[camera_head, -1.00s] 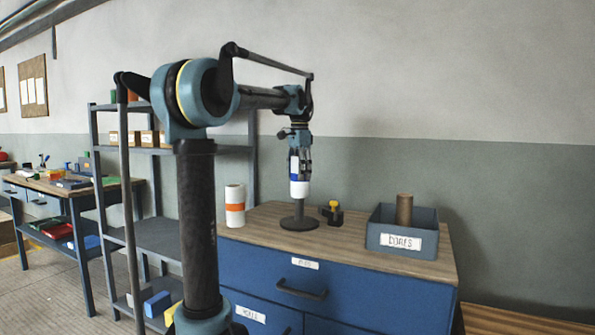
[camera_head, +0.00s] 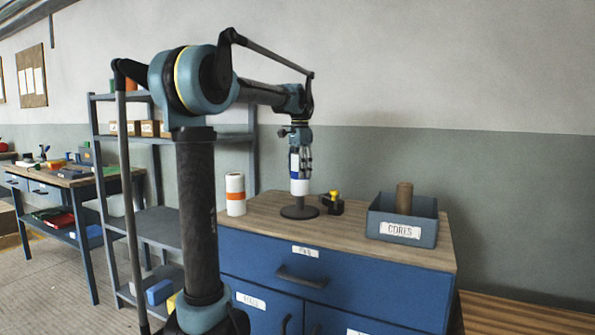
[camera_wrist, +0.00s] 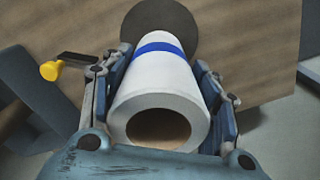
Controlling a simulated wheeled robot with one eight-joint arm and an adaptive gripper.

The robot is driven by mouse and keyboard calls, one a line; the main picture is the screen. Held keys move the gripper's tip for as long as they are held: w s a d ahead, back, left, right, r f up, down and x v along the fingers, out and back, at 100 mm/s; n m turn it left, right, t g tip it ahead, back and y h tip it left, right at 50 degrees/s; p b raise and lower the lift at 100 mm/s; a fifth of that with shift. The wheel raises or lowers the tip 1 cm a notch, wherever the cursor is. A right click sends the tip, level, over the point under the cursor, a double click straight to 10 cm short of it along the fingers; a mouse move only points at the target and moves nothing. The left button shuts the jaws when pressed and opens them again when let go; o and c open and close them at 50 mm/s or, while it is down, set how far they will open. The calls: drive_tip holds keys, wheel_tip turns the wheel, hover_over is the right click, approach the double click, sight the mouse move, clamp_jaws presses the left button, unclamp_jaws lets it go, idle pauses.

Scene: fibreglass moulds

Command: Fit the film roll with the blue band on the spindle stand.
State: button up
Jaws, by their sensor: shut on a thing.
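The white film roll with the blue band (camera_head: 299,186) is upright in my gripper (camera_head: 301,168), directly over the round dark base of the spindle stand (camera_head: 298,212). A short length of dark post shows between the roll's lower end and the base. In the wrist view, the roll (camera_wrist: 158,82) lies between both fingers of my gripper (camera_wrist: 160,66), which are shut on its sides. Its blue band is toward the far end, near the stand's dark disc (camera_wrist: 165,18). The near end shows a brown hollow core. I cannot see the spindle's tip inside it.
A white roll with an orange band (camera_head: 235,196) stands left of the stand on the wooden cabinet top. A small black and yellow object (camera_head: 331,204) is close to the stand's right. A grey bin (camera_head: 402,222) holding a brown core (camera_head: 404,198) stands further right.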

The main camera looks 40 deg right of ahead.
sight(299, 181)
drive_tip(key=shift+w+d+f, duration=0.1)
drive_tip(key=shift+f, duration=2.7)
drive_tip(key=o, duration=1.5)
drive_tip(key=shift+r, duration=0.45)
wheel_tip(299, 181, up, 11)
